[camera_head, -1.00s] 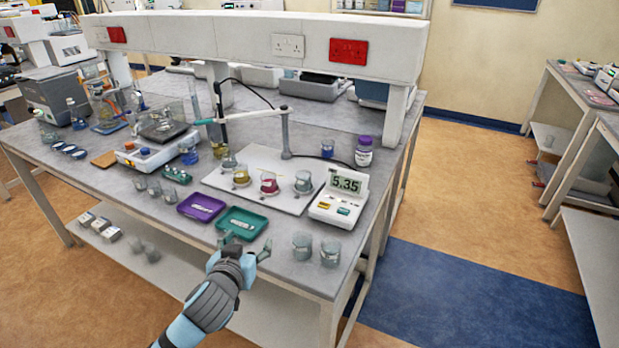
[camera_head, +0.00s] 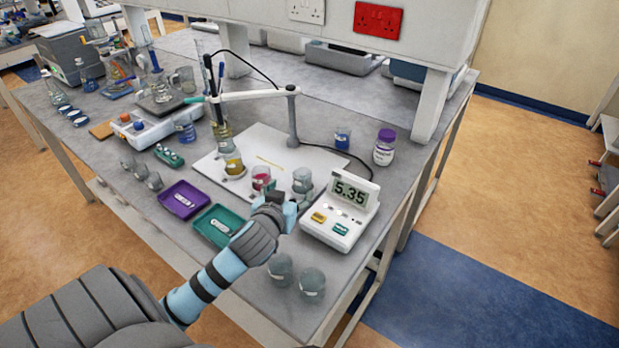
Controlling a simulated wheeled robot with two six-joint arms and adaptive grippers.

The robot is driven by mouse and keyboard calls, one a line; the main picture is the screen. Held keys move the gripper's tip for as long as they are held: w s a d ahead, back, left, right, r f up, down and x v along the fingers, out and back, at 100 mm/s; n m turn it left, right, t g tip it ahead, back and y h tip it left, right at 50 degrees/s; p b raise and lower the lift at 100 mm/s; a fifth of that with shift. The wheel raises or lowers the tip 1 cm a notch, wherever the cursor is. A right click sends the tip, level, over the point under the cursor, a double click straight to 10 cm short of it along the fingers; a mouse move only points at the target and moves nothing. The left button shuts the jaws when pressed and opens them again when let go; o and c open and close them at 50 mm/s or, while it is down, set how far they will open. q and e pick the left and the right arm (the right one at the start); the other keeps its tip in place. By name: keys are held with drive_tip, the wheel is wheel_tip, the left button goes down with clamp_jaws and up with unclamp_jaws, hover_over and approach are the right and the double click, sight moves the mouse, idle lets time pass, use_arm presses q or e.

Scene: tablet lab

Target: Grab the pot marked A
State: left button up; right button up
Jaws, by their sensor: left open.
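Three small glass pots stand on a white board (camera_head: 268,151): one with yellow liquid (camera_head: 234,164), one with pink liquid (camera_head: 261,179) and one with greyish clear contents (camera_head: 302,179). Their markings are too small to read, so I cannot tell which is A. My left gripper (camera_head: 278,196) is open at the front edge of the board, just in front of the pink and clear pots. It partly hides both. I cannot tell whether its fingers touch either one. My right gripper is not in view.
A meter reading 5.35 (camera_head: 341,213) stands right of the board. Purple (camera_head: 185,199) and green (camera_head: 214,228) trays lie at left. Two empty glass pots (camera_head: 297,276) stand near the front edge.

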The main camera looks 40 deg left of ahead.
sight(300, 181)
use_arm(q)
drive_tip(key=b+x, duration=0.1)
drive_tip(key=x, duration=0.4)
drive_tip(key=shift+a+f, duration=0.1)
drive_tip(key=shift+a, duration=0.1)
drive_tip(key=x, duration=0.3)
drive_tip(key=b+x, duration=0.1)
drive_tip(key=x, duration=0.3)
drive_tip(key=shift+w+d, duration=0.15)
drive_tip(key=shift+d, duration=0.05)
drive_tip(key=c, duration=1.4)
drive_tip(key=shift+o, duration=0.2)
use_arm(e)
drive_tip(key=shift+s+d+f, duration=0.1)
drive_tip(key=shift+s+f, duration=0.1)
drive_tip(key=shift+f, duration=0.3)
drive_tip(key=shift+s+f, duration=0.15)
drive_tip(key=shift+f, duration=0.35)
